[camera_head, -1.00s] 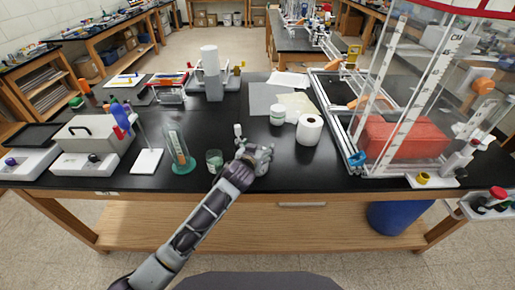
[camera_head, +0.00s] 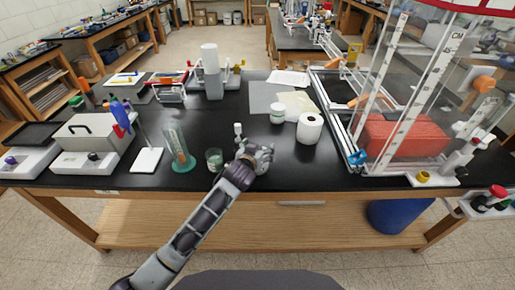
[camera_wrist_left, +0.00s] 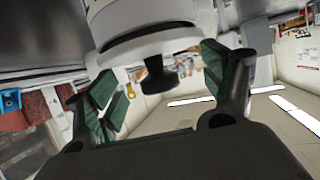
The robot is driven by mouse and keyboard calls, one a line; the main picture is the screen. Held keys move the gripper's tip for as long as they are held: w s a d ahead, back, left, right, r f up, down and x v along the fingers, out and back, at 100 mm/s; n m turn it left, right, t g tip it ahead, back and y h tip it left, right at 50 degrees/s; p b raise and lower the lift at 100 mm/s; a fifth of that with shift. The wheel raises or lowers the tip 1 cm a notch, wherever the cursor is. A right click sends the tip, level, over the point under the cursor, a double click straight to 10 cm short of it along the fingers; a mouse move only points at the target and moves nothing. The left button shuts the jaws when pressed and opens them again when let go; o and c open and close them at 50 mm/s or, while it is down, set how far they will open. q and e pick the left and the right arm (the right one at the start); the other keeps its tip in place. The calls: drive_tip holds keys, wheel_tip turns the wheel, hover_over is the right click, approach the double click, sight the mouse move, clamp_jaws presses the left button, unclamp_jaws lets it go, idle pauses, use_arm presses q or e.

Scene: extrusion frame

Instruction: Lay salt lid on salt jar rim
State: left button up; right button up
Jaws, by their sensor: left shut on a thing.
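The salt lid (camera_wrist_left: 150,42) is a pale round piece with a black knob. It fills the upper middle of the left wrist view, between the green finger pads. My left gripper (camera_head: 256,152) is shut on it, above the front middle of the bench; the lid is hard to make out in the head view. A small clear jar (camera_head: 214,161) with green and pale parts stands just left of the gripper and apart from it. It looks like the salt jar, but its label is too small to read. My right gripper is not in view.
A white tub with a green band (camera_head: 277,114) and a white paper roll (camera_head: 309,128) stand right of the gripper. A small white-topped item (camera_head: 238,130) shows just behind it. A green-based cylinder (camera_head: 180,150) stands left. The black bench front right of the gripper is clear.

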use_arm(q)
drive_tip(key=shift+f, duration=0.2)
idle(0.4)
drive_tip(key=o, duration=0.9)
drive_tip(key=shift+o, duration=0.2)
drive_tip(key=v, duration=1.2)
idle(0.4)
